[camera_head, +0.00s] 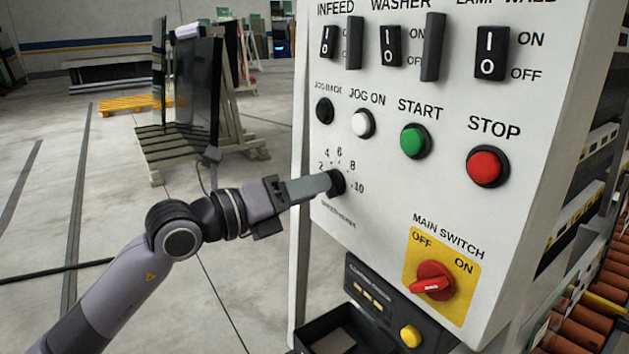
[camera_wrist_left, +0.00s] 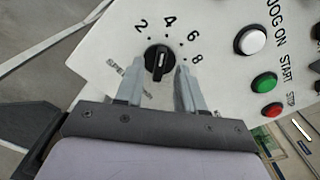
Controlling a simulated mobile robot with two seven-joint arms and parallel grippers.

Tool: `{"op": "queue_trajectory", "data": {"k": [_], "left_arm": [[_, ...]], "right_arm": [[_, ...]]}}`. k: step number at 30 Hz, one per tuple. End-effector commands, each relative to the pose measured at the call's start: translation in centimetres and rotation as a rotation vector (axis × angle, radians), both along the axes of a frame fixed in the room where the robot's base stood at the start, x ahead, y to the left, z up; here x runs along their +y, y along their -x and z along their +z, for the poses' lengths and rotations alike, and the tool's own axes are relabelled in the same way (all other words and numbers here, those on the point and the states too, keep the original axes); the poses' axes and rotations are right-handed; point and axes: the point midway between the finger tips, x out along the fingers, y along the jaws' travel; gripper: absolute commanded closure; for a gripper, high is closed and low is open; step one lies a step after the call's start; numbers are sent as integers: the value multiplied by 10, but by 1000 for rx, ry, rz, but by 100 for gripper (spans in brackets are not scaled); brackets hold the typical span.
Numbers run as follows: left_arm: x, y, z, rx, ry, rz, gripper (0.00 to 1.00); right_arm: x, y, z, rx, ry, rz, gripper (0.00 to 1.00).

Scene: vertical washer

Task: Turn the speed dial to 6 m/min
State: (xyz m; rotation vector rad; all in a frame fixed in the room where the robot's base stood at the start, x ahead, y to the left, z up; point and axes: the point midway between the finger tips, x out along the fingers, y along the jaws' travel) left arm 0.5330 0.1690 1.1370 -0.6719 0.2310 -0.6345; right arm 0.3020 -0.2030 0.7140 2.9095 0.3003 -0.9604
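The speed dial is a black round knob with a raised ridge (camera_wrist_left: 158,62), ringed by printed numbers. In the head view the dial (camera_head: 338,182) sits low on the white panel, partly hidden by my left gripper. In the left wrist view the ridge runs roughly up and down, its upper end between 2 and 4; a pale mark shows on it, but which end points is unclear. The 6 is up and right of the knob. My left gripper (camera_wrist_left: 160,72) is open, with one finger on each side of the knob and small gaps visible. My right gripper is not in view.
Above the dial are a white JOG ON button (camera_head: 362,123), a green START button (camera_head: 415,141) and a red STOP button (camera_head: 487,166). A red main switch (camera_head: 433,281) is lower right. Rollers (camera_head: 580,325) lie at the far right. The floor to the left is open.

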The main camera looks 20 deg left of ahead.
Motion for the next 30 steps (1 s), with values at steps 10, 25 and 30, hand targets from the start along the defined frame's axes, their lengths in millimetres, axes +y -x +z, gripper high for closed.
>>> {"op": "queue_trajectory", "data": {"k": [10, 25, 30], "left_arm": [[-10, -13, -1, 0, 0, 0, 62], [-10, -12, -1, -4, -5, 0, 100], [-10, -12, -2, -31, -38, -1, 100]], "right_arm": [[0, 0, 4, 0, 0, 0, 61], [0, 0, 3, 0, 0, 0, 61], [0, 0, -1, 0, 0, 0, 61]]}}
